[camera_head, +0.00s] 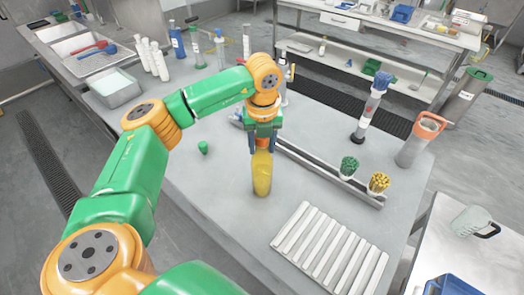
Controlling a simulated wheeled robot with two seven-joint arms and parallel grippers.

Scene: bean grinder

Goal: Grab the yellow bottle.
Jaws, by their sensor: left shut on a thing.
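The yellow bottle (262,174) stands upright on the grey table (215,205), near the middle of the head view. My left arm reaches in from the left, and my left gripper (262,147) points down over the bottle. Its fingers are shut on the bottle's upper part, which they partly hide. I cannot tell whether the bottle's base touches the table or is slightly raised. My right gripper does not show.
A white slatted rack (330,248) lies at the front right. A long grey rail (310,168) runs behind the bottle to green (348,168) and yellow (378,183) bundles in holders. Tall cylinders stand behind and right.

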